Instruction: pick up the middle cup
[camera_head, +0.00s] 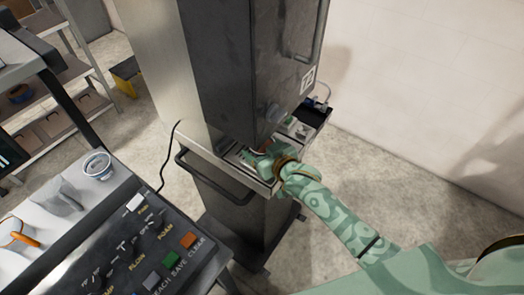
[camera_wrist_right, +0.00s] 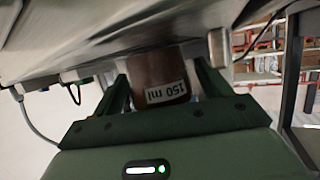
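A brown cup (camera_wrist_right: 160,78) with a white "150 ml" label sits between the two fingers of my right gripper (camera_wrist_right: 160,82) in the wrist view. The fingers flank the cup closely, but I cannot tell whether both press on it. In the head view my right gripper (camera_head: 262,158) reaches into the shelf under the tall grey dispenser (camera_head: 235,70) and hides most of the cup. No other cup is clear there, so I cannot tell its place in a row. My left gripper is out of view.
The dispenser's metal ledge (camera_head: 205,158) and handle bar (camera_head: 205,180) lie close to my right gripper. Shelving stands far left. Bare floor lies right of the dispenser.

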